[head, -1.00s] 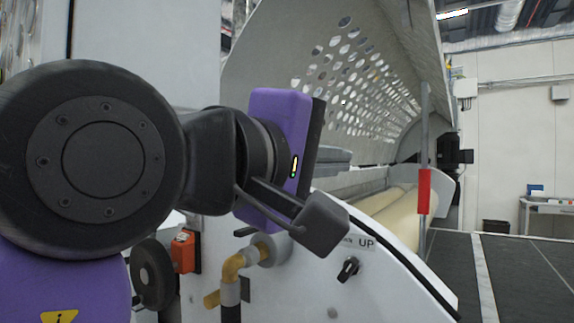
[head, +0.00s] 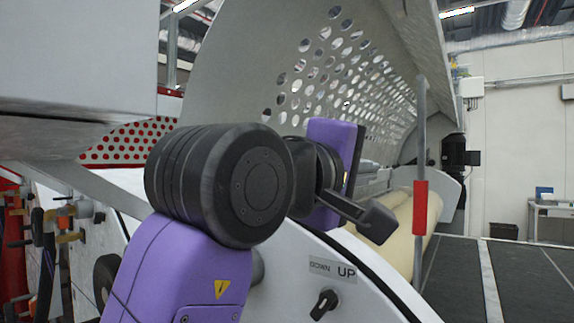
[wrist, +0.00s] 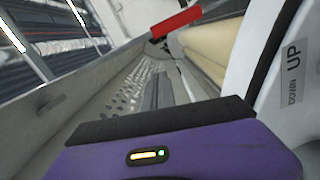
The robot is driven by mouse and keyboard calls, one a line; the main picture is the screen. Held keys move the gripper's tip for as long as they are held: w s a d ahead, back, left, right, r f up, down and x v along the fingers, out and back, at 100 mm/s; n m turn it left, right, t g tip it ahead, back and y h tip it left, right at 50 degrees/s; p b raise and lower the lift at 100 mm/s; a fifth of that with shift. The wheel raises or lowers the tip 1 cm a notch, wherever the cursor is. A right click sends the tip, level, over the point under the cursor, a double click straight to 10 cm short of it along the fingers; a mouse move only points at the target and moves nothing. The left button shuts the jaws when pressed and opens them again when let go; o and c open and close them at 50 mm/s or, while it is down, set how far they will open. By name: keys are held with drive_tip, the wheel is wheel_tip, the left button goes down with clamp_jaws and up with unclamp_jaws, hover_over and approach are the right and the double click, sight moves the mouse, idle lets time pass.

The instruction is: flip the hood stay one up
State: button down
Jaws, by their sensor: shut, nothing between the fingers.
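A black rotary switch (head: 325,303) sits on the white machine side panel, under a DOWN/UP label (head: 335,271). The label also shows at the right edge of the wrist view (wrist: 292,75); the switch does not. A grey upright rod with a red sleeve (head: 420,207) stands at the open end of the perforated hood (head: 300,60); the sleeve also shows at the top of the wrist view (wrist: 176,22). My gripper (head: 376,222) is shut and empty. In the head view it appears above and right of the switch and left of the red sleeve, touching neither visibly.
Cream rollers (head: 405,215) lie under the hood behind my gripper. The curved panel edge runs below it. A dark walkway (head: 500,280) is clear at the right. Valves and handles (head: 65,225) stick out from the panel at the left.

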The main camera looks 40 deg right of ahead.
sight(422, 199)
drive_tip(key=s+d, duration=0.1)
drive_tip(key=d, duration=0.2)
drive_tip(key=s+d+f+p, duration=0.1)
drive_tip(key=shift+s+d, duration=0.3)
drive_tip(key=shift+r, duration=0.1)
drive_tip(key=s, duration=0.1)
drive_tip(key=s+d+m, duration=0.1)
drive_tip(key=s, duration=0.1)
drive_tip(key=shift+m+p, duration=0.3)
drive_tip(key=shift+p, duration=0.1)
drive_tip(key=shift+d, duration=0.1)
